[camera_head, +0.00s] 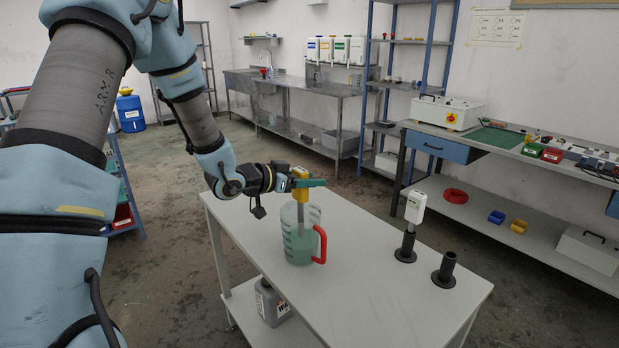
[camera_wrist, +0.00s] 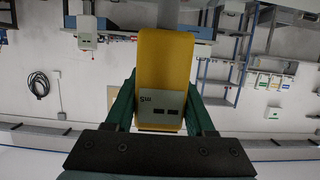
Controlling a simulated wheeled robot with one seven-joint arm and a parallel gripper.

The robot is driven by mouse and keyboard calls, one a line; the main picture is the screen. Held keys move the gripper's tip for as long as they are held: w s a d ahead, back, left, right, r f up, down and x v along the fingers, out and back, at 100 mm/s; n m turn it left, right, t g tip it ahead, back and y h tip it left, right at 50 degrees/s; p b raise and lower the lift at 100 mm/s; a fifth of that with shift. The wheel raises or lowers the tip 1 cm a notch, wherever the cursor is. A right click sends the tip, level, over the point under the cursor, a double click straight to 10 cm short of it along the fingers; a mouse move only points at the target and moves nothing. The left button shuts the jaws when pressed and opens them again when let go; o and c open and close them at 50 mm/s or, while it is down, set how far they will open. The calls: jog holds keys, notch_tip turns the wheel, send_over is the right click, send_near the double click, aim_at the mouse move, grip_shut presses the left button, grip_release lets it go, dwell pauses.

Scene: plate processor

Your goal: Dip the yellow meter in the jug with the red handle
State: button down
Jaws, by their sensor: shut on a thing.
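The jug (camera_head: 296,246) is clear with a green tint and stands upright on the white table; its red handle (camera_head: 321,244) faces right. My gripper (camera_head: 304,182) is above the jug, shut on the yellow meter (camera_head: 299,172). The meter's grey probe (camera_head: 300,215) points down and shows inside the jug's opening. How deep the tip sits in any liquid is hard to tell. In the wrist view, the yellow meter (camera_wrist: 165,70) is upside down between the green fingers, with its grey display face showing.
On the white table (camera_head: 370,270), a white meter (camera_head: 415,207) stands in a black holder (camera_head: 405,248), and an empty black holder (camera_head: 445,270) is beside it. A grey container (camera_head: 270,303) sits on the shelf below. The table between jug and holders is clear.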

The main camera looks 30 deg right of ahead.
aim_at(301, 205)
jog(key=shift+f+b, duration=1.95)
jog(key=shift+f, duration=0.9)
